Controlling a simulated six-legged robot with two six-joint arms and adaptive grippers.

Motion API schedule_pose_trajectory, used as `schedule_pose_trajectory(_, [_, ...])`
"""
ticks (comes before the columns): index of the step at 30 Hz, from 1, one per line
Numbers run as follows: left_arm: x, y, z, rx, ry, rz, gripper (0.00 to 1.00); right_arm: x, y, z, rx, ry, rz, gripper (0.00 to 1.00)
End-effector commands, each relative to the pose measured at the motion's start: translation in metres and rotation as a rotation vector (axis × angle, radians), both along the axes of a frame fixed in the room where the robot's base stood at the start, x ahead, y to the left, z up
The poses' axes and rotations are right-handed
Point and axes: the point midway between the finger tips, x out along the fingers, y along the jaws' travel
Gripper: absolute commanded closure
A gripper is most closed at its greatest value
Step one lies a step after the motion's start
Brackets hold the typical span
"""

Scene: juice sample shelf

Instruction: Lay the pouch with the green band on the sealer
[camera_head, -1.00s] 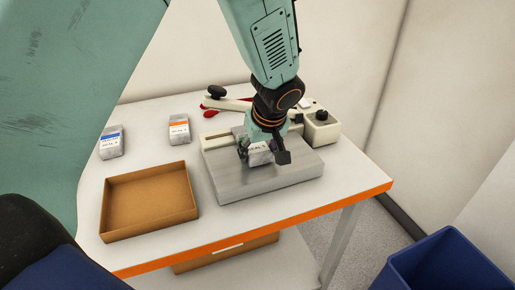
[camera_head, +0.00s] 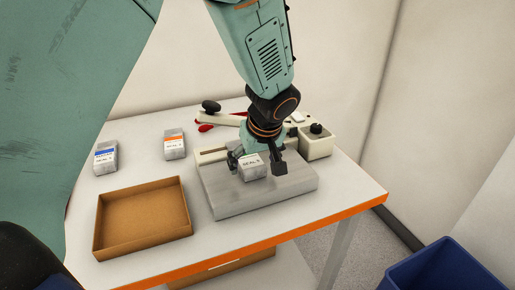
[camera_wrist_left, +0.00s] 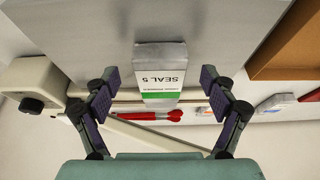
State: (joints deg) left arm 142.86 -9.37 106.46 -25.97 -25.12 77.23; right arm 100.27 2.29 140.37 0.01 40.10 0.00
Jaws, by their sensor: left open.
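The pouch with the green band (camera_wrist_left: 160,93) shows between my left gripper's fingers in the left wrist view, with "SEAL 5" on its white label. In the head view this pouch (camera_head: 252,173) lies on the grey metal plate of the sealer (camera_head: 290,188), its band hidden there. My left gripper (camera_head: 258,162) is open just above and around the pouch, with a finger to each side. In the left wrist view gaps show between the fingers and the pouch. My right gripper is not in view.
A blue-band pouch (camera_head: 106,158) and an orange-band pouch (camera_head: 174,144) stand at the table's left. An empty cardboard tray (camera_head: 186,222) is in front of them. The sealer's arm with a black knob (camera_head: 211,106) and red handle lies behind. A blue bin (camera_head: 445,268) stands right.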

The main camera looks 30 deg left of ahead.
Motion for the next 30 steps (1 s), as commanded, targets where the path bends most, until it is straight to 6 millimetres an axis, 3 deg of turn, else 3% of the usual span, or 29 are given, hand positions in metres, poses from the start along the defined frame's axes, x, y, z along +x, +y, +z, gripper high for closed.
schedule_pose_trajectory(9, [-0.015,-0.018,0.062,0.002,-0.005,-0.001,0.16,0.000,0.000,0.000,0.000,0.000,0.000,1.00])
schedule_pose_trajectory(15, [-0.022,-0.026,0.088,0.000,-0.003,0.000,0.16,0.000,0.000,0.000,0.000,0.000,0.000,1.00])
schedule_pose_trajectory(21, [-0.025,-0.029,0.099,0.000,-0.003,-0.001,0.16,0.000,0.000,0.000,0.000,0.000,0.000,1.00])
schedule_pose_trajectory(30, [-0.025,-0.029,0.098,-0.002,-0.002,-0.001,0.16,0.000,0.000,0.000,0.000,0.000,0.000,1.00])
